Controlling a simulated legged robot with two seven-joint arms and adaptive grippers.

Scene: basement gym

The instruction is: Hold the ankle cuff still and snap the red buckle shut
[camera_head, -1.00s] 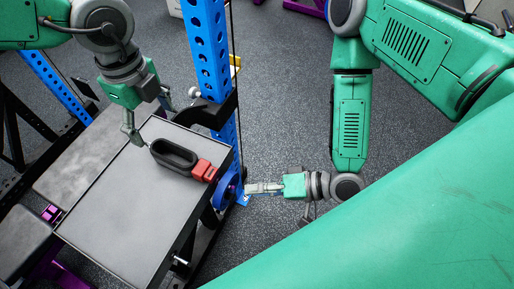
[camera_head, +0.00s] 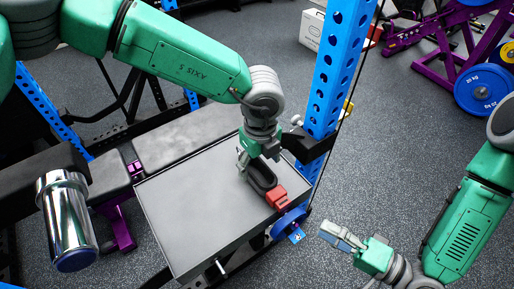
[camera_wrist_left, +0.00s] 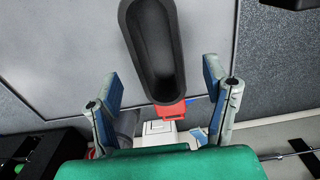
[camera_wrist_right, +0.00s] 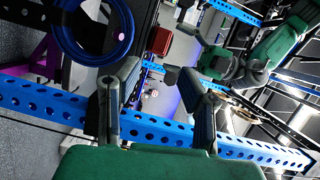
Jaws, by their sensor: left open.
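The ankle cuff is a black oval, hollow piece (camera_head: 264,177) lying on the grey tray-like top (camera_head: 190,220), near its right edge. Its red buckle (camera_head: 277,196) is at the near right end; whether it is snapped cannot be told. My left gripper (camera_head: 249,167) is at the cuff's far end. In the left wrist view its open fingers (camera_wrist_left: 160,95) stand either side of the cuff (camera_wrist_left: 150,60), with gaps, and the red buckle (camera_wrist_left: 170,110) partly shows. My right gripper (camera_head: 330,236) is open and empty, off the tray's right side. A dark red block, apparently the buckle (camera_wrist_right: 160,40), lies beyond its fingers (camera_wrist_right: 158,78).
A blue perforated post (camera_head: 335,70) rises behind the tray's right corner. A blue-rimmed disc (camera_head: 288,222) sits between the tray edge and my right gripper. A padded bench (camera_head: 180,138) is behind the tray, and a chrome cylinder (camera_head: 68,220) stands left. The near tray is clear.

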